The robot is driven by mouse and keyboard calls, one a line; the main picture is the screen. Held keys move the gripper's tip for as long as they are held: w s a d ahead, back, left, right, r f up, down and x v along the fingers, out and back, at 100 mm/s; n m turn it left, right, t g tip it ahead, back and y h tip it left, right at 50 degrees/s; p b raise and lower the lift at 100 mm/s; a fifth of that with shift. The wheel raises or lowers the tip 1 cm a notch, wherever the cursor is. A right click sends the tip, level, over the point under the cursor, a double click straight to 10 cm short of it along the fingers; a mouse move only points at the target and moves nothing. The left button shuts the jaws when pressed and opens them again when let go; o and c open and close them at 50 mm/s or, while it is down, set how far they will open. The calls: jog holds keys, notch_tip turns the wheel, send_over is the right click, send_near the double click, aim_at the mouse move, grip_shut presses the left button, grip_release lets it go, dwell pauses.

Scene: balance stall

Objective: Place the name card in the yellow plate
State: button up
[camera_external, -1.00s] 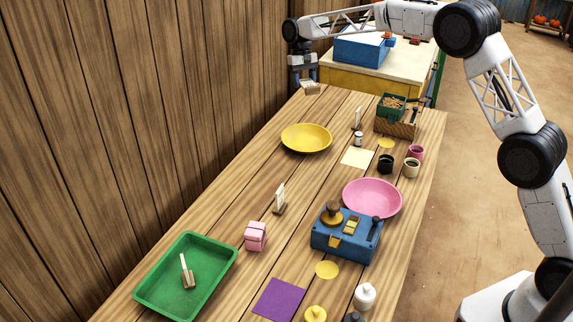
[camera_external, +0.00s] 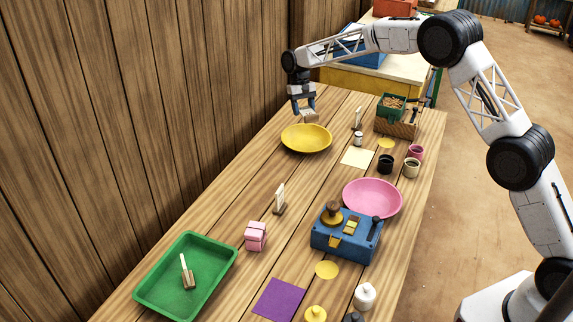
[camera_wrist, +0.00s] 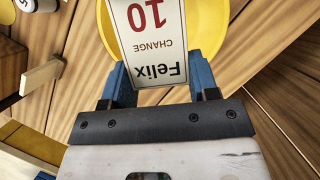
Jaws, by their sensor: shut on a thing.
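My gripper (camera_external: 303,106) is shut on a name card (camera_external: 310,117) with a wooden base, held over the back part of the yellow plate (camera_external: 305,141). In the wrist view the white card (camera_wrist: 150,38) reads "Felix", "CHANGE" and "10" upside down, between my blue fingers. The yellow plate (camera_wrist: 212,25) shows behind and below it. The plate looks empty. Whether the card touches the plate is hard to tell, but it seems to be above it.
Other cards stand near the plate (camera_external: 358,117) and mid-table (camera_external: 280,199); one lies in the green tray (camera_external: 154,308). A wooden crate (camera_external: 398,129), cups (camera_external: 386,164), pink plate (camera_external: 372,198) and blue box (camera_external: 345,245) are to the right. The wooden wall (camera_external: 150,110) borders the left.

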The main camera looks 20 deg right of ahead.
aim_at(304, 141)
jog(key=shift+f, duration=0.15)
jog(key=shift+f, duration=4.7)
jog(key=o, duration=1.2)
jog(key=shift+r, duration=3.45)
jog(key=shift+d+r, duration=0.1)
